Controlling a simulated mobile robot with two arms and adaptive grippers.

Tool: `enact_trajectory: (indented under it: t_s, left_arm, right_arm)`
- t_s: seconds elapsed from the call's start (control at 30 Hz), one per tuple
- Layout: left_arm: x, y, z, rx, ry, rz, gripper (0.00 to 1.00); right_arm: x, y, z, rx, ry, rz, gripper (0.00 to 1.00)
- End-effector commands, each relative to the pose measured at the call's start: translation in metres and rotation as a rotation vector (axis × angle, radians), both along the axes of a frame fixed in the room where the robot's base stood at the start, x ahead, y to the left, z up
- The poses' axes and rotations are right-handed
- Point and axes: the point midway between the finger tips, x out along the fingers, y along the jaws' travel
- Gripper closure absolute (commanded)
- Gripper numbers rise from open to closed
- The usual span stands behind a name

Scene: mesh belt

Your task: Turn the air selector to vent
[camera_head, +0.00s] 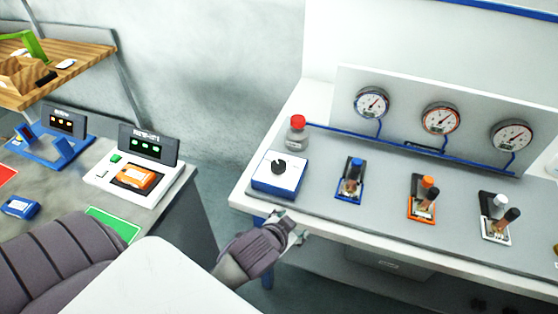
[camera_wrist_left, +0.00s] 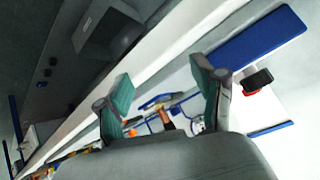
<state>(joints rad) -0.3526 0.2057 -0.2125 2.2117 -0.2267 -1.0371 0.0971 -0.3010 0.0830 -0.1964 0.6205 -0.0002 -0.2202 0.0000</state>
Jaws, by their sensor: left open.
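The air selector (camera_head: 278,172) is a blue box with a white top face and a black knob, at the left front of the bench panel. Its markings are too small to read, so I cannot tell the knob's setting. In the left wrist view the selector's blue side (camera_wrist_left: 262,38) and black knob (camera_wrist_left: 257,80) show at the right. My left gripper (camera_head: 296,229) is just in front of the bench edge, below and near the selector, apart from the knob. In the left wrist view its two green-padded fingers (camera_wrist_left: 165,98) are spread with nothing held between them. My right gripper is not in view.
A red-capped bottle (camera_head: 297,133) stands behind the selector. A blue valve (camera_head: 351,180), an orange valve (camera_head: 424,197) and a white valve (camera_head: 497,216) stand to its right, below gauges (camera_head: 440,118). A grey table (camera_head: 182,223) with devices is at left, across a gap.

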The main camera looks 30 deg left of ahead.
Motion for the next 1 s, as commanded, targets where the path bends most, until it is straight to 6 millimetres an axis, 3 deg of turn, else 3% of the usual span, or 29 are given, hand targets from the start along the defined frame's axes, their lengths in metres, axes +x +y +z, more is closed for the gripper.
enact_trajectory:
  t_s: [0.1,0.23,0.33,0.43,0.53,0.6,0.67,0.77,0.87,0.9,1.0]
  left_arm:
    - [0.054,-0.006,0.057,0.063,-0.262,-0.065,0.32]
    - [0.103,-0.028,0.131,0.146,-0.589,-0.197,0.32]
    - [0.128,-0.062,0.2,0.233,-0.878,-0.378,0.32]
    - [0.129,-0.114,0.26,0.35,-1.167,-0.667,0.32]
    - [0.113,-0.162,0.282,0.491,-1.355,-1.035,0.32]
    - [0.1,-0.183,0.273,0.602,-1.396,-1.323,0.32]
    - [0.093,-0.188,0.255,0.706,-1.364,-1.578,0.32]
    - [0.093,-0.162,0.214,0.877,-1.15,-1.979,0.32]
    - [0.105,-0.099,0.182,1.017,-0.771,-2.281,0.32]
    - [0.11,-0.068,0.176,1.054,-0.597,-2.359,0.32]
    - [0.117,0.006,0.177,1.101,-0.183,-2.454,0.32]
  right_arm:
    - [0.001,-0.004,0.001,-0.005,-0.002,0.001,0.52]
    - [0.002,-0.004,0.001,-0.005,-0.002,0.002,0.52]
    - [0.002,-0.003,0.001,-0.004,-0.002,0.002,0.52]
    - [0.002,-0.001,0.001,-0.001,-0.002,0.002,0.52]
    - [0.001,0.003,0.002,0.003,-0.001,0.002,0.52]
    - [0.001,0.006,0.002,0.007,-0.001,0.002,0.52]
    - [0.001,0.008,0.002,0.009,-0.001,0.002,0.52]
    - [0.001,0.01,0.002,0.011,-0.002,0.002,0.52]
    - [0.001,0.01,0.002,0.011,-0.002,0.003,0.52]
    - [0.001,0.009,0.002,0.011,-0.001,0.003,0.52]
    - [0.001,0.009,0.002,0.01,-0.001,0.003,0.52]
